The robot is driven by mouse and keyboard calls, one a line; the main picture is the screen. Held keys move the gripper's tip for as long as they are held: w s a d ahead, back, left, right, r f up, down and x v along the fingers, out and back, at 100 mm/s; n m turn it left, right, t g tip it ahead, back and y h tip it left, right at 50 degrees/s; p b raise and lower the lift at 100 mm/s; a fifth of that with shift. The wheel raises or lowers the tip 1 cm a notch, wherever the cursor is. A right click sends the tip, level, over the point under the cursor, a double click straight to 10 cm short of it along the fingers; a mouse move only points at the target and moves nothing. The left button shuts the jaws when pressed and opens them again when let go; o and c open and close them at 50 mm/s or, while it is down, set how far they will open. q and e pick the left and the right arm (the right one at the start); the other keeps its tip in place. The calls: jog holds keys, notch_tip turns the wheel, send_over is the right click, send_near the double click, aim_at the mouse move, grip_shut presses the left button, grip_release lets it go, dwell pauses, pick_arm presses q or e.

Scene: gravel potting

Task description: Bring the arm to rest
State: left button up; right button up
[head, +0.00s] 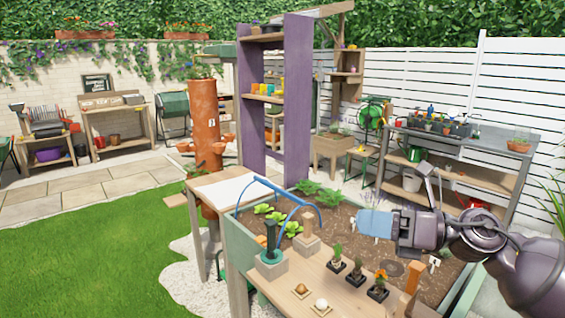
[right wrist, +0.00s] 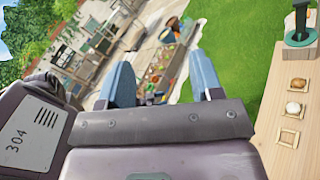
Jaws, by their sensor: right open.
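My right gripper (head: 374,223) reaches in from the right, with its blue fingers pointing left above the soil of the raised planter bed (head: 345,215). In the right wrist view its two blue fingers (right wrist: 163,82) stand well apart with nothing between them. It touches nothing that I can see. My left gripper is not in view.
A purple shelf (head: 297,95) stands behind. Lawn (head: 90,250) lies open at left.

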jog(key=d+f+m+t+h, duration=0.55)
jog(key=f+m, duration=0.55)
jog(key=m, duration=0.6)
jog(key=d+f+m+t+h, duration=0.4)
jog(key=f+m+t+h, duration=0.45)
jog(key=m, duration=0.85)
jog(key=s+d+f+m+g+h, duration=0.1)
jog(key=s+f+m+g, duration=0.3)
jog(key=s+f, duration=0.7)
jog(key=s+d+f+m+g+h, duration=0.2)
jog(key=s+f+m+g, duration=0.2)
jog(key=s+f, duration=0.8)
jog(key=shift+s+d+m, duration=0.25)
jog(key=shift+s+m, duration=0.15)
jog(key=shift+m, duration=0.6)
